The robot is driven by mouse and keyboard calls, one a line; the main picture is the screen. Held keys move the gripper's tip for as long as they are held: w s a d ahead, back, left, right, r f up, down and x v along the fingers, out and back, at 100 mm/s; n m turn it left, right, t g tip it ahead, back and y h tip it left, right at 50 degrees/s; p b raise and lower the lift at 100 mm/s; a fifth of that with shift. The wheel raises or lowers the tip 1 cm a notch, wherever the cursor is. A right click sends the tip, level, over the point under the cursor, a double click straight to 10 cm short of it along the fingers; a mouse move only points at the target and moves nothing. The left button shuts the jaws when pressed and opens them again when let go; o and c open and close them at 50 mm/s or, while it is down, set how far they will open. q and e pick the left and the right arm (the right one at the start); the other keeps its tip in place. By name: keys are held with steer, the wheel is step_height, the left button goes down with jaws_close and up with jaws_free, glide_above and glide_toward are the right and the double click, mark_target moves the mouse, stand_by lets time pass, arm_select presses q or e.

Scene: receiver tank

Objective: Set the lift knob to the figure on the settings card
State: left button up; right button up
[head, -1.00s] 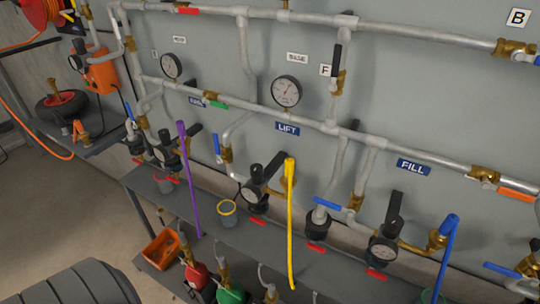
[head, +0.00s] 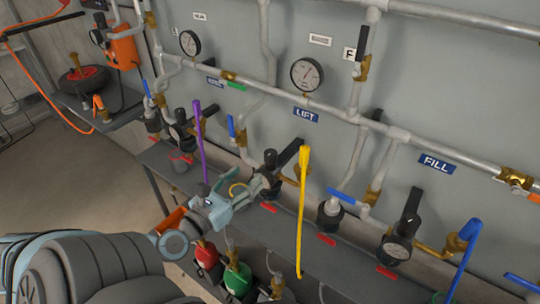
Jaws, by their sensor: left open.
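The blue LIFT sign (head: 306,115) is on the grey wall panel. Below it, the lift regulator has a black knob (head: 270,158) on top, with a black lever slanting up to the right behind it. The regulator's gauge face is mostly hidden by my gripper. My left gripper (head: 258,187) comes in from the lower left and is open. Its fingers are close below and left of the lift knob; I cannot tell whether they touch the regulator. No settings card can be made out. My right gripper is not in view.
A yellow hose (head: 303,200) hangs just right of the lift regulator, and a purple one (head: 199,140) hangs left. Other regulators stand along the grey shelf (head: 345,262), one below the FILL sign (head: 437,163). Red and green bottles are below.

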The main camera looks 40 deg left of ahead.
mark_target(272, 159)
arm_select(q)
steer(key=w, duration=0.8)
steer(key=w+a, duration=0.1)
steer(key=w, duration=0.2)
steer(key=shift+w+a+p, duration=0.1)
steer(key=shift+w+p, duration=0.25)
steer(key=shift+w, duration=0.05)
steer(key=shift+f, duration=0.1)
steer(key=c, duration=1.2)
steer(key=shift+r+n+y+p, duration=0.2)
steer(key=shift+n+y+p, duration=0.1)
steer(key=shift+y+p, duration=0.3)
steer(key=n+y+p, duration=0.1)
steer(key=y+p, duration=0.1)
steer(key=shift+n+g+p, duration=0.3)
steer(key=shift+n+g, duration=0.1)
steer(key=n+y, duration=0.1)
steer(key=y, duration=0.1)
steer(key=shift+g+y+p, duration=0.3)
steer(key=shift+g+p, duration=0.1)
steer(key=shift+f+n+g+y, duration=0.15)
steer(key=shift+n+g+y, duration=0.55)
steer(key=shift+n+y, duration=0.35)
steer(key=shift+n+g+y, duration=0.6)
steer(key=shift+n+y, duration=0.15)
steer(key=shift+y, duration=0.2)
steer(key=shift+n+g+y+b, duration=0.85)
steer(key=shift+n+g+y, duration=0.05)
steer(key=shift+g+y, duration=0.2)
